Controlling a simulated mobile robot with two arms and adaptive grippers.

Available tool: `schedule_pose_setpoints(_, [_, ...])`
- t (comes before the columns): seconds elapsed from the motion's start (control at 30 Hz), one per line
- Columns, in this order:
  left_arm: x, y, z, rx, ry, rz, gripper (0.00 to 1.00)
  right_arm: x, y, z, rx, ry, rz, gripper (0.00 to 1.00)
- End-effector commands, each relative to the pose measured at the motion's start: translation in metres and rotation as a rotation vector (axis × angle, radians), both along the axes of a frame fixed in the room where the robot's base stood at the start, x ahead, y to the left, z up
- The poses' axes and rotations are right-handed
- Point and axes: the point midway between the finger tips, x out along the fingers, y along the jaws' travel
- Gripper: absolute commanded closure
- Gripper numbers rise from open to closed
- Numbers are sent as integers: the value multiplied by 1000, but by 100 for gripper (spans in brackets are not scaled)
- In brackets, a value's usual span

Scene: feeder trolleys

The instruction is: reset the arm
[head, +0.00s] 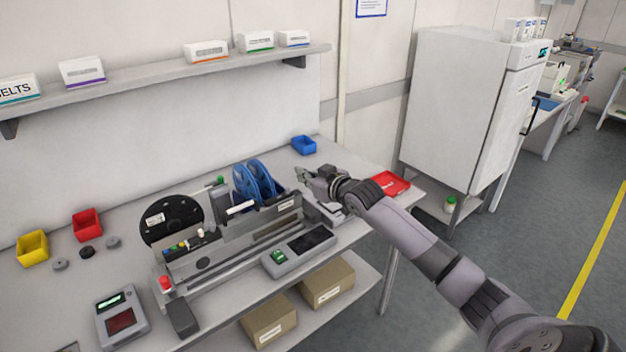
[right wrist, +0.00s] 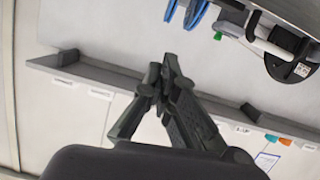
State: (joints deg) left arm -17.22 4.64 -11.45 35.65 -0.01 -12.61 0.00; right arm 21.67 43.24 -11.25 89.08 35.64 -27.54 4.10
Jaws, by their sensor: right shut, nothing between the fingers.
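My right arm reaches in from the lower right of the head view. Its gripper (head: 301,175) is over the right part of the workbench, just right of the blue reels (head: 254,182) on the feeder trolley machine. In the right wrist view the gripper fingers (right wrist: 162,68) are closed together with nothing between them. The shelf and wall show behind them, tilted in the picture. My left gripper is not in the head view.
The bench (head: 75,272) holds a yellow bin (head: 32,249), a red bin (head: 87,224), a blue bin (head: 304,145) and a red tray (head: 391,184) near my forearm. A wall shelf (head: 170,75) runs above. A white cabinet (head: 455,105) stands right; open floor lies beyond.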

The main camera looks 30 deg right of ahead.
Motion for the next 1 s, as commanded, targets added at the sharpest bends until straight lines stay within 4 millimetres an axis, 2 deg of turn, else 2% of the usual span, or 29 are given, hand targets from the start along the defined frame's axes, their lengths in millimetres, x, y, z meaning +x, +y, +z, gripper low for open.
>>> schedule_pose_setpoints(0.1, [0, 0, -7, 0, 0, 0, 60, -18, -1, 2, -3, 1, 1, 100])
schedule_pose_setpoints(0.23, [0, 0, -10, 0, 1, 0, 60, -31, -2, 6, -1, 0, 0, 100])
schedule_pose_setpoints(0.53, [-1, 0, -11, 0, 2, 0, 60, -38, -3, 10, -1, 0, 0, 100])
schedule_pose_setpoints(0.63, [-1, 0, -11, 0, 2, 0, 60, -42, 5, -1, -2, 21, 7, 100])
schedule_pose_setpoints(0.77, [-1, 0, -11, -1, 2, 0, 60, -62, 37, -44, -12, 115, 36, 100])
schedule_pose_setpoints(0.83, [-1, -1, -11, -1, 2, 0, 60, -85, 64, -78, -25, 197, 58, 100])
schedule_pose_setpoints(0.97, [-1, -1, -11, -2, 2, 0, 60, -145, 115, -141, -49, 372, 94, 100])
schedule_pose_setpoints(1.0, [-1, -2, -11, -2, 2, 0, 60, -167, 130, -157, -57, 425, 101, 100])
